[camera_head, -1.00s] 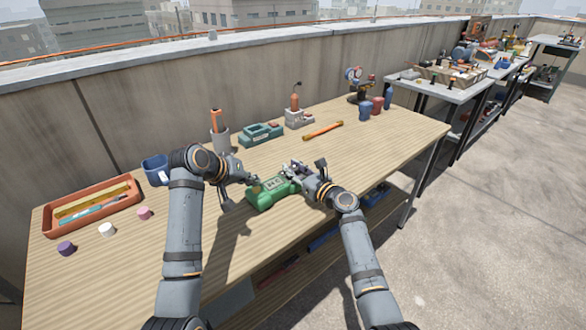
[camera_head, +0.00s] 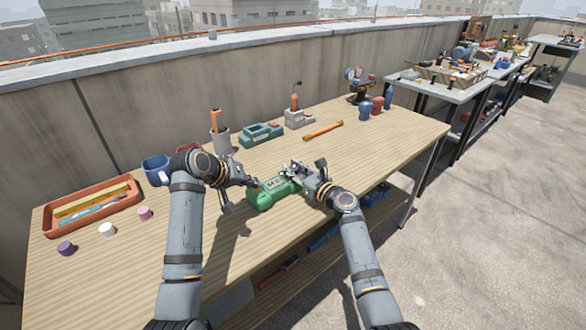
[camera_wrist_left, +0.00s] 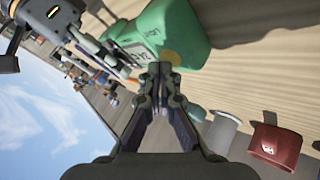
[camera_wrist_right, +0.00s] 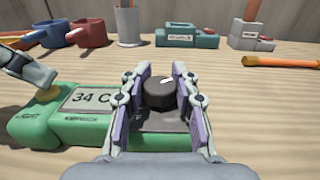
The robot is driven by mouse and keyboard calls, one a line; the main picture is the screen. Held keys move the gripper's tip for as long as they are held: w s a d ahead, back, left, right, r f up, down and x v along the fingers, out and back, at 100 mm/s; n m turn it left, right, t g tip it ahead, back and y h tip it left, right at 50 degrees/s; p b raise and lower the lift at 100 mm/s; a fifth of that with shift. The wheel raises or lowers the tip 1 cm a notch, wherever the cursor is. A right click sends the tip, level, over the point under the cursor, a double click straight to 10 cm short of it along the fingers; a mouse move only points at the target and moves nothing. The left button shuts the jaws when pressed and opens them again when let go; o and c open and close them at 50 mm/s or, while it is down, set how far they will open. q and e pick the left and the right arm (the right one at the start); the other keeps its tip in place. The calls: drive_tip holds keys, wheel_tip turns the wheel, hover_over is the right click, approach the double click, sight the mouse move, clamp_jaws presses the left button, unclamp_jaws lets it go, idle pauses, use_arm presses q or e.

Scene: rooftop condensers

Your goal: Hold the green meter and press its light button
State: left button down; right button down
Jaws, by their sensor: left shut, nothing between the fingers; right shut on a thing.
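The green meter (camera_head: 268,196) lies on the wooden bench between my two grippers. In the right wrist view its screen (camera_wrist_right: 92,98) reads 34 C, with a LIGHT label at its left end and a black knob (camera_wrist_right: 159,93). My right gripper (camera_wrist_right: 161,72) is shut on the meter, its fingers on either side of the knob. My left gripper (camera_wrist_left: 160,72) is shut and empty, its tips at the meter's left end.
Behind the meter stand a teal device (camera_head: 262,134), a grey cup (camera_head: 221,143), a blue mug (camera_head: 155,169) and an orange-handled tool (camera_head: 323,130). An orange tray (camera_head: 62,228) and small caps (camera_head: 107,230) are at the left.

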sight(253, 190)
drive_tip(key=shift+f, duration=0.15)
use_arm(q)
drive_tip(key=shift+r, duration=0.4)
drive_tip(key=shift+r, duration=0.1)
drive_tip(key=shift+r, duration=2.95)
use_arm(e)
drive_tip(key=shift+c, duration=2.3)
unclamp_jaws()
use_arm(q)
drive_tip(key=shift+r, duration=0.1)
use_arm(e)
drive_tip(key=shift+s+r, duration=0.1)
drive_tip(key=shift+r, duration=0.1)
